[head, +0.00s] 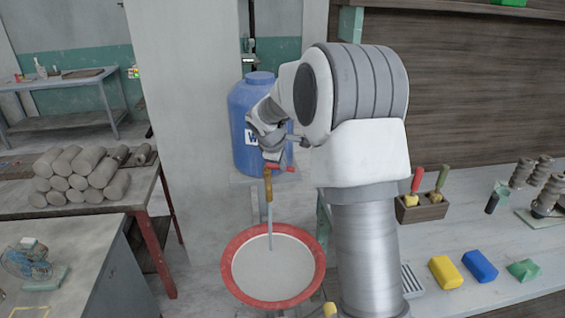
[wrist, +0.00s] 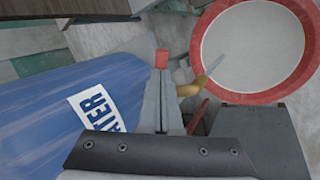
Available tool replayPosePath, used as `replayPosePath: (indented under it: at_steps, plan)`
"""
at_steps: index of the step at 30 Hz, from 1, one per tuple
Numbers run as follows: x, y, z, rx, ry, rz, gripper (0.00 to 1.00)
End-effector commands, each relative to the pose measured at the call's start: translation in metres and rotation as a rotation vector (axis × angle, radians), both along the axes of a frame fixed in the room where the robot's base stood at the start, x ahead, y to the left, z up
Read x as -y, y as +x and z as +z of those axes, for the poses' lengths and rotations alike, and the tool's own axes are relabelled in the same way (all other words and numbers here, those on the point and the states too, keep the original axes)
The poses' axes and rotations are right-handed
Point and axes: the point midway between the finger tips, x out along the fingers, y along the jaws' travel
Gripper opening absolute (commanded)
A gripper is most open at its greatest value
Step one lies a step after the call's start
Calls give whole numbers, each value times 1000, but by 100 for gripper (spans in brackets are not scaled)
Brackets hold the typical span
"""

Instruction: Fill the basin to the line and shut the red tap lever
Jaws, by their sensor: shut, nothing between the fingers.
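A blue water barrel (head: 246,130) stands behind my arm, its label partly hidden; it also shows in the wrist view (wrist: 60,125). Its brass tap spout (head: 268,183) points down, and a thin stream runs from it into the red-rimmed basin (head: 226,268). The spout (wrist: 188,90) and basin rim (wrist: 197,40) show in the wrist view too. The basin's inside is pale grey; I cannot make out a fill line. My gripper (head: 275,157) is shut and empty, just above the spout, beside the red tap lever (head: 289,169). It partly hides the lever; contact is unclear.
A bench on the right holds a wooden box (head: 420,210) with red- and green-handled tools, a yellow block (head: 446,272), a blue block (head: 480,266) and a green piece (head: 523,270). Clay rolls (head: 75,180) are stacked on the left table. A small blue fan (head: 25,262) stands lower left.

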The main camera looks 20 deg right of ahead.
Motion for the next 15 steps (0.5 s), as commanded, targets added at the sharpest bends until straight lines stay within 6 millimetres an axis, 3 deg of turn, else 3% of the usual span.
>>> replayPosePath:
  at_steps: [15]
  plan:
    - [5, 2, 1, -1, 1, 84, 0]
